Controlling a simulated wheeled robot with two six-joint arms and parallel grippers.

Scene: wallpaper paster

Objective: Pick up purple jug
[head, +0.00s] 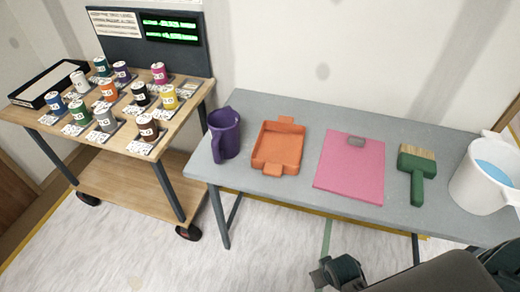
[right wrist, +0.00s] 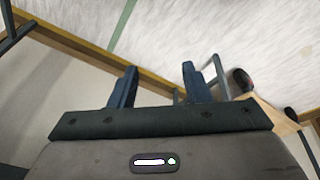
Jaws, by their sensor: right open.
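The purple jug (head: 225,134) stands upright at the left end of the grey table (head: 260,103), its handle toward the left. My right gripper shows in the right wrist view (right wrist: 158,88) with its two dark blue fingers apart and nothing between them. Behind the fingers are the floor and table legs, and the jug is not in that view. In the head view a dark arm part of mine is at the bottom right, well below and right of the jug. My left gripper is not in view.
Right of the jug lie an orange tray (head: 265,154), a pink board (head: 350,178), a green brush (head: 417,179) and a white bucket (head: 484,194) with blue contents. A wooden cart (head: 137,178) with several cans stands left of the table, a narrow gap between them.

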